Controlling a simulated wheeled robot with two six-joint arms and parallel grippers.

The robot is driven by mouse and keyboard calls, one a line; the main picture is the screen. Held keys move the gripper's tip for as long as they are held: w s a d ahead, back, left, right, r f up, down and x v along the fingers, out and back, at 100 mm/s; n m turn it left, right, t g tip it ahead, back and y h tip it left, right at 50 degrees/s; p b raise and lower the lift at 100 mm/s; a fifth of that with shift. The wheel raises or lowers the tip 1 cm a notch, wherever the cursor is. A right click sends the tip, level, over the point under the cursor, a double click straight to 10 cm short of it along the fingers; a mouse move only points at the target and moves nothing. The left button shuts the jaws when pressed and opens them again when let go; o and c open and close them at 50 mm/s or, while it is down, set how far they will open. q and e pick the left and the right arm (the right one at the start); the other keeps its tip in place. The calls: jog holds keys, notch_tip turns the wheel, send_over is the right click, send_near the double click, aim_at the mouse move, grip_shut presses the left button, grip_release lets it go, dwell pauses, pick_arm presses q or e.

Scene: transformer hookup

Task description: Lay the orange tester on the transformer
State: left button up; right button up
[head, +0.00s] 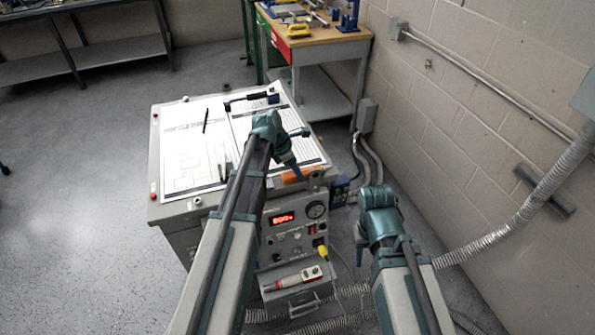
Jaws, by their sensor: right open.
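The transformer (174,214) is a grey cabinet in the middle, with a flat top and paper sheets on it. An orange piece (293,178) shows at the top's front right edge, partly behind my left gripper; I cannot tell whether they touch. My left gripper (298,160) is over the right part of the top, and its fingers are unclear. A red and white handheld device (298,278) lies on a low ledge at the front. My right gripper (361,242) is open, right of the front panel and apart from the device; its fingertips are partly hidden.
The front panel has a red display (282,218), a round gauge (316,210) and a yellow plug (322,252). A black pen (206,120) and a black-handled tool (250,98) lie on top. A block wall and conduit (520,215) bound the right. Open floor lies left.

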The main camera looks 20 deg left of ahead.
pick_arm(q)
jog(key=o, duration=0.4)
jog(key=shift+o, duration=0.2)
jog(key=shift+r, duration=0.1)
jog(key=p+v, duration=1.2)
jog(key=s+d+m+g+y, duration=0.1)
jog(key=s+d+m+y, duration=0.1)
jog(key=s+d+m, duration=0.6)
jog(key=s+d+f+m+g+y, duration=0.1)
jog(key=s+d+m+y, duration=0.2)
jog(key=s+d+m, duration=0.6)
jog(key=s+m, duration=0.4)
jog(key=m, duration=0.7)
jog(key=shift+s+f+m+g, duration=0.2)
jog(key=shift+m+g, duration=0.1)
jog(key=shift+g, duration=0.1)
jog(key=shift+d, duration=0.1)
